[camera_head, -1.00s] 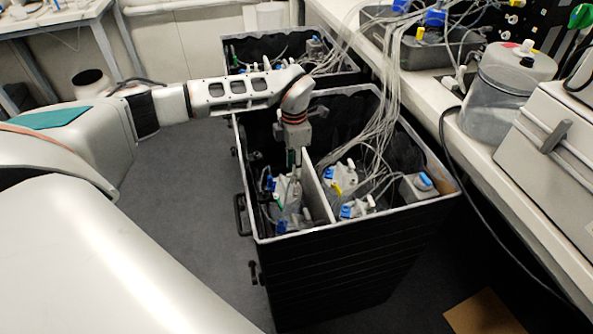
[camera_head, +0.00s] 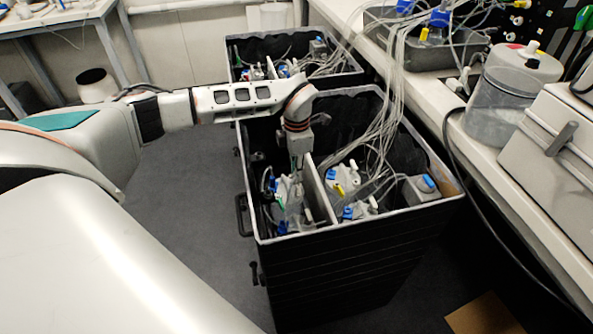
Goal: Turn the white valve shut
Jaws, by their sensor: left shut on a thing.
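My left gripper (camera_head: 297,168) reaches straight down into the left compartment of the near black box (camera_head: 345,228). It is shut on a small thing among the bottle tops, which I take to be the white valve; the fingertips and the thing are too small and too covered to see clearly. A grey-white bottle (camera_head: 291,193) with blue, green and white fittings stands below and beside the fingers. A white fitting (camera_head: 309,214) shows at its right. My right gripper is not in view.
A light divider (camera_head: 322,197) stands close to the right of my gripper. Bottles with blue and yellow fittings (camera_head: 342,178) and many clear tubes (camera_head: 395,95) fill the right compartment. A second black box (camera_head: 240,70) stands behind; a bench (camera_head: 425,92) runs along the right.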

